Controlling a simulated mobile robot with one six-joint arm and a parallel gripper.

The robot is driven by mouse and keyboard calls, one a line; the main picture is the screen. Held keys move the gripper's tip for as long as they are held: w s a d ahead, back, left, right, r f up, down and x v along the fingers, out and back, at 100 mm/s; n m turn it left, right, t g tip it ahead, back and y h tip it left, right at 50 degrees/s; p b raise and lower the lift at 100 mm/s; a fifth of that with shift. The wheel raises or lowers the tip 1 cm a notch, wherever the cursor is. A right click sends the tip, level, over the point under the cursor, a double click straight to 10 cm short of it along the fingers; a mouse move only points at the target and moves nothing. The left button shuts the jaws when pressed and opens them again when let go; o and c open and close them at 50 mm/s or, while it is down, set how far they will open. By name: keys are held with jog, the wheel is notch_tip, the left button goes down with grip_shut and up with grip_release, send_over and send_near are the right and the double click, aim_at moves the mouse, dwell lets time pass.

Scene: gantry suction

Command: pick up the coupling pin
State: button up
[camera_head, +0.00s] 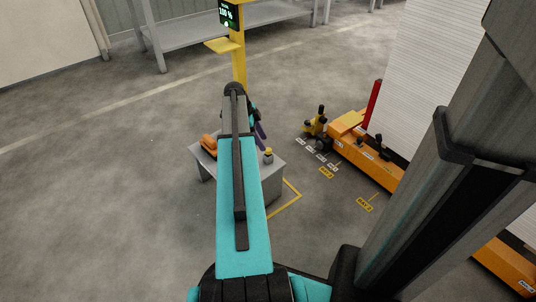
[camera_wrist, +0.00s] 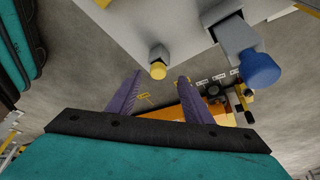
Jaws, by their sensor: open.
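A small piece with a yellow round top and a grey body (camera_head: 268,156) stands on the right part of a low grey table (camera_head: 272,183). It also shows in the wrist view (camera_wrist: 158,70), just beyond the gap between my fingertips. It looks like the coupling pin, but no label confirms this. My gripper (camera_head: 262,130) has purple fingers and is above the table. In the wrist view my gripper (camera_wrist: 160,84) is open, with nothing between the fingers. A blue knob on a grey block (camera_wrist: 260,68) lies to the right of the fingers there.
An orange item (camera_head: 208,143) is on the table's left side. A yellow post with a screen (camera_head: 239,60) stands behind. An orange cart (camera_head: 365,158) with a white stack (camera_head: 425,75) is at the right. The floor on the left is clear.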

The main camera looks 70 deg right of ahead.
aim_at(268, 149)
jog(key=shift+b+x, duration=1.55)
jog(key=shift+x, duration=1.05)
jog(key=shift+s+a, duration=0.15)
jog(key=c, duration=1.2)
jog(key=shift+o, duration=0.2)
jog(key=shift+r, duration=0.1)
notch_tip(268, 149, up, 10)
jog(key=p, duration=0.4)
